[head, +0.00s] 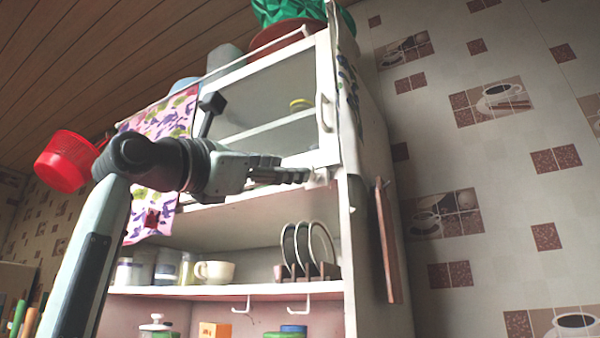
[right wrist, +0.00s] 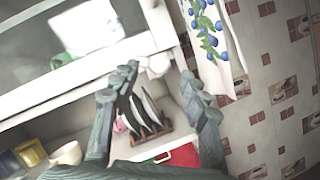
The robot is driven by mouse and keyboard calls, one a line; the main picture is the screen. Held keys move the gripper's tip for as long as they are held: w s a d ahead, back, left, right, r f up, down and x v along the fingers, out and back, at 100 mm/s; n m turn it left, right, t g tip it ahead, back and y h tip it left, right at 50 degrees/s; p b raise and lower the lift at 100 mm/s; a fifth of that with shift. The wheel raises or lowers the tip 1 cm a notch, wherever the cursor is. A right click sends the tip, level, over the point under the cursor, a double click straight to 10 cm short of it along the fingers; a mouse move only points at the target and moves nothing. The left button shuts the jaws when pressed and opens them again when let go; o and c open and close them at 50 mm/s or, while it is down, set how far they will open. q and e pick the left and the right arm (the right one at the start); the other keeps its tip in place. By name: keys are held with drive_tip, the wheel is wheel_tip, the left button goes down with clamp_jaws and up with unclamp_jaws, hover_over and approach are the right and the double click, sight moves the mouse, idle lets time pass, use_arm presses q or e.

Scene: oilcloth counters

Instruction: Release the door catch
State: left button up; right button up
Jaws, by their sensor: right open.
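The white glazed cabinet door (head: 270,90) appears shut, with its curved handle (head: 325,112) on the right side. A small white catch (head: 321,175) sits at the door's lower right corner. It also shows in the right wrist view (right wrist: 158,65), just beyond the space between my fingers. My right gripper (head: 306,175) is in front of the door's lower edge, close to the catch, with its fingers spread and empty. In the right wrist view its fingertips (right wrist: 156,82) lie either side of the catch; I cannot tell whether they touch it. My left gripper is out of view.
A plate rack (head: 312,270) and a cream cup (head: 214,271) stand on the open shelf below. A patterned cloth (head: 160,125) hangs at the left and a wooden board (head: 387,240) on the cabinet's right side. Hooks (head: 307,303) hang under the shelf.

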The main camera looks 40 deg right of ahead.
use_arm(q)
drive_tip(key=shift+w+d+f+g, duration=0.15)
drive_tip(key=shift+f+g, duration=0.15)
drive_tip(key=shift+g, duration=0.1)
use_arm(e)
drive_tip(key=x, duration=0.5)
clamp_jaws()
